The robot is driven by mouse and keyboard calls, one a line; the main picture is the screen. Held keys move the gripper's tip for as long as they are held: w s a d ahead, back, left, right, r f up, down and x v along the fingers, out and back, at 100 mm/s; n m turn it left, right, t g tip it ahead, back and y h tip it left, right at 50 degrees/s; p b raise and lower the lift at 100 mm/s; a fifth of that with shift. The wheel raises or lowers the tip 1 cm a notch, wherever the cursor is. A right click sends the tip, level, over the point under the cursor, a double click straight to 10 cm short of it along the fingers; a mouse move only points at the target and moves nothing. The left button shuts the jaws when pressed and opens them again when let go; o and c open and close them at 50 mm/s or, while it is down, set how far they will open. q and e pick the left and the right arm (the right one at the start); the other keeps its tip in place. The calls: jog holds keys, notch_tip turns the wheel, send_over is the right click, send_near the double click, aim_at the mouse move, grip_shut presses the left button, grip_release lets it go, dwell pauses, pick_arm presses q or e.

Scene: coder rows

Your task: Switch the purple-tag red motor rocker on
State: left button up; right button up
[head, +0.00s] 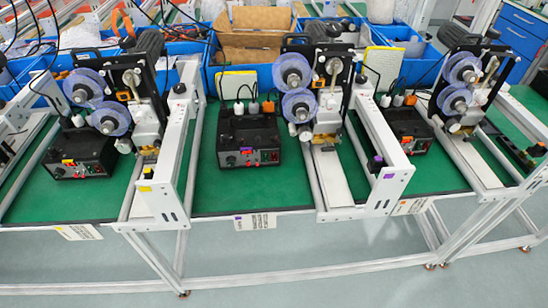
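The middle black control box (248,135) carries a small purple tag (246,149) on its front face. To the right of the tag are small green and red parts; the red rocker (273,156) is at the right of that face. It is too small to tell which way the rocker is tipped. A coder with blue-purple reels (299,105) stands to the right of the box. Neither of my grippers is in view.
White frame rails (190,150) divide the green bench. Bare green mat (265,195) lies in front of the middle box. Blue bins and a cardboard box (255,35) are behind.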

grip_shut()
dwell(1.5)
